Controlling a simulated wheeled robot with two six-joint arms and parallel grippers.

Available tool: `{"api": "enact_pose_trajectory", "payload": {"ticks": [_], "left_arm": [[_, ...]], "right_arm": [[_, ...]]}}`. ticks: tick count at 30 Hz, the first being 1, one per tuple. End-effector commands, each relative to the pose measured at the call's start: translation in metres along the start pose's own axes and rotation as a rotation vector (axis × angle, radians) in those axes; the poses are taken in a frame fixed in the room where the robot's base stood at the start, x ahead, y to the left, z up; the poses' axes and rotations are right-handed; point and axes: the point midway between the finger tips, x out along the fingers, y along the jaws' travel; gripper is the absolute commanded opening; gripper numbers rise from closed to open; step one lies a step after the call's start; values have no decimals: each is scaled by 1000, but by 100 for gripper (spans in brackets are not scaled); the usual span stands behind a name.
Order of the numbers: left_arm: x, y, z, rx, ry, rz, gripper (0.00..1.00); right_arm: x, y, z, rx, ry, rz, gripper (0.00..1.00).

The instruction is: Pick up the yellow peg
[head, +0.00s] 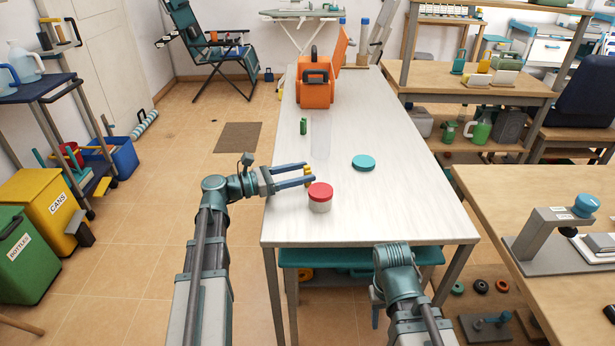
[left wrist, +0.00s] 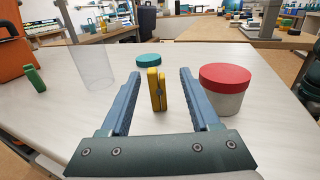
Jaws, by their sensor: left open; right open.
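The yellow peg (left wrist: 153,90), a clothes peg with a grey spring, stands upright on the white table (head: 375,205). In the left wrist view it is between the fingers of my left gripper (left wrist: 160,72), with a gap on each side. In the head view the peg (head: 308,169) shows only as a small yellow patch at the fingertips of the left gripper (head: 310,175), partly hidden by them. The left gripper is open and empty. My right gripper (head: 376,308) is low at the table's front edge, mostly hidden behind its own arm, open.
A white jar with a red lid (head: 320,195) stands close beside the left fingertips. A teal lid (head: 363,162), a green peg (head: 303,126), a clear cylinder (left wrist: 93,66) and an orange toolbox (head: 316,92) are further back. The table's right front is clear.

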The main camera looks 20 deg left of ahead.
Motion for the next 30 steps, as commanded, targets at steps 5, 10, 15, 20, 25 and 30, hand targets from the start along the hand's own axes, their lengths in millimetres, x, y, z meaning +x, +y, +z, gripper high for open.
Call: {"api": "enact_pose_trajectory", "payload": {"ticks": [5,10,15,20,25,30], "left_arm": [[2,0,-1,0,0,0,62],[18,3,-4,0,0,-2,62],[44,5,-5,0,0,-3,62],[53,5,-5,0,0,0,62],[52,5,-5,0,0,0,59],[52,5,-5,0,0,0,28]], "right_arm": [[1,0,0,0,0,0,50],[4,0,0,0,0,1,50],[5,0,0,0,0,1,50],[5,0,0,0,0,1,50],[5,0,0,0,0,1,50],[5,0,0,0,0,1,50]]}}
